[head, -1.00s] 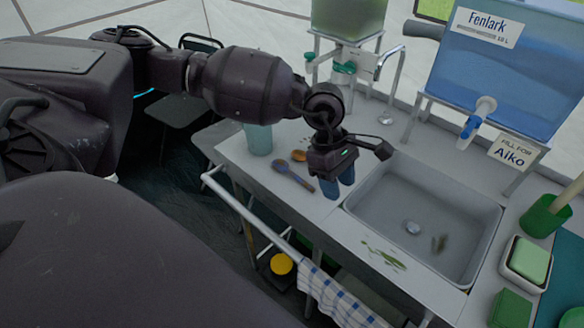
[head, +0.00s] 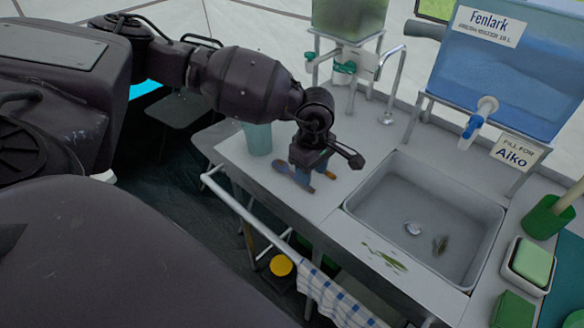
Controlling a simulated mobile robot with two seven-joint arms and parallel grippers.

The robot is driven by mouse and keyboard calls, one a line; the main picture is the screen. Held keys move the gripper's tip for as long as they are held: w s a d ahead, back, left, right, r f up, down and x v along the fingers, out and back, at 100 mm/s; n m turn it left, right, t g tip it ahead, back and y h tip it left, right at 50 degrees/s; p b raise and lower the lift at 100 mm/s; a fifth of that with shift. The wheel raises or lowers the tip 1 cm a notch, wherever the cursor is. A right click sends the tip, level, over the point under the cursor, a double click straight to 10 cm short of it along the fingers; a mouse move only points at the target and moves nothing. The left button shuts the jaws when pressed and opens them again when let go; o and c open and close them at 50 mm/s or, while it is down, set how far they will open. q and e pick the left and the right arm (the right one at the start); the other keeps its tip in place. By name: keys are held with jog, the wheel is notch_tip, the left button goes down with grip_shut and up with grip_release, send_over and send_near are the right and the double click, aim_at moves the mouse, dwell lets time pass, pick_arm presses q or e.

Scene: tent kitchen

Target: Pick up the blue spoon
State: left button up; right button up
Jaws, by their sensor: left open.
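The blue spoon (head: 281,166) lies on the light counter left of the sink, its bowl end toward the back left. My right gripper is not in view.
A teal cup (head: 257,140) stands behind the blue spoon. The sink (head: 420,210) is to the right, with a rail (head: 250,215) along the counter's front edge. A blue water tank (head: 510,65) stands at the back right. Green scraps (head: 384,256) lie in front of the sink.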

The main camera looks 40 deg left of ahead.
pick_arm(q)
notch_tip(320, 180, down, 4)
jog(key=shift+a+f, duration=0.15)
jog(key=shift+f, duration=0.05)
jog(key=shift+c, duration=0.4)
grip_shut()
jog(key=shift+r, duration=0.15)
notch_tip(320, 180, up, 20)
jog(key=p, duration=0.1)
